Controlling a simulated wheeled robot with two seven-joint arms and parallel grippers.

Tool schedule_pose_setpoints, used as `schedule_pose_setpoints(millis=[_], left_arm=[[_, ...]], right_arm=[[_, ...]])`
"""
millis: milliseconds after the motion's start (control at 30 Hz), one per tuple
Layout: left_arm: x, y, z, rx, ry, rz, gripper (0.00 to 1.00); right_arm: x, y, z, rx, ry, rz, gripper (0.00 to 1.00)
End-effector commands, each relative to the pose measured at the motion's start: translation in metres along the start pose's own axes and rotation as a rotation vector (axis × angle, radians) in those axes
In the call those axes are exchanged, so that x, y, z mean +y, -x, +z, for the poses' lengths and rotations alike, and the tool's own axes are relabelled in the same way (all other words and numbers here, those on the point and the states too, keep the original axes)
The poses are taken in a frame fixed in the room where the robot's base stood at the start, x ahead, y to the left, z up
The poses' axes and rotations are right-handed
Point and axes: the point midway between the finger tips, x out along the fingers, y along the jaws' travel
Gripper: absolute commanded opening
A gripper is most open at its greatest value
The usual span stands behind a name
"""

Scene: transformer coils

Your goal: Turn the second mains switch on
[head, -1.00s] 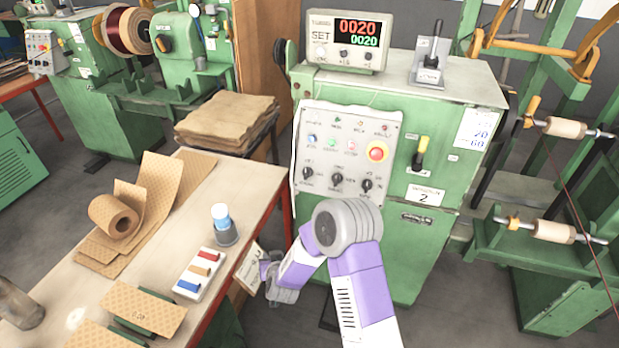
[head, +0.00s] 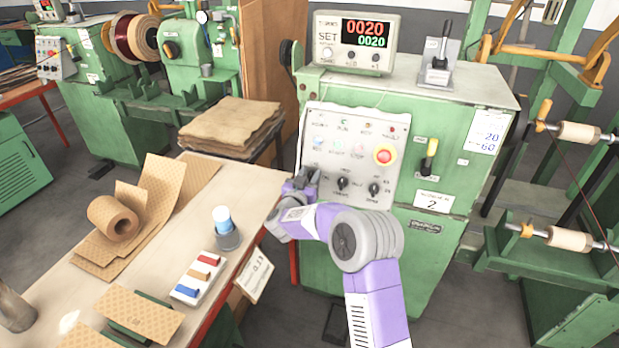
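A green machine cabinet (head: 462,262) stands at the centre right, with a plate marked 2 (head: 433,202) on its front. Above that plate is a small switch with a yellow and black lever (head: 429,158), to the right of the red button. My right gripper (head: 303,183) is in front of the lower left of the grey control panel (head: 352,130), well left of the lever switch and apart from it. It hides the leftmost knob. Its fingers are too small and overlapped to show whether they are open. My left gripper is not in view.
The panel carries a red emergency button (head: 385,156) and dark knobs (head: 342,183). A counter (head: 355,44) reading 0020 and a lever box (head: 437,62) stand on top. A workbench (head: 247,190) with cardboard is at left.

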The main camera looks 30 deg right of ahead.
Motion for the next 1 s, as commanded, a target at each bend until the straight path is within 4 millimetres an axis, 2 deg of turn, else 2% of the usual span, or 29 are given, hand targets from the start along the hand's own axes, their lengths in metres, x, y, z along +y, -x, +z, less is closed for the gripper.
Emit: schedule_pose_setpoints(millis=[267, 533, 1000], left_arm=[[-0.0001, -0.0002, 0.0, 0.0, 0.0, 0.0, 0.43], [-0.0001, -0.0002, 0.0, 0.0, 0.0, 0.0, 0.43], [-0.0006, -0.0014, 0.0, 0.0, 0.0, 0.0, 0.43]], right_arm=[[-0.0005, -0.0019, 0.0001, -0.001, 0.0, -0.002, 0.37], [-0.0005, -0.0016, 0.0007, -0.002, 0.0, -0.002, 0.0], [-0.0005, -0.001, 0.0046, -0.009, -0.033, 0.012, 0.0]])
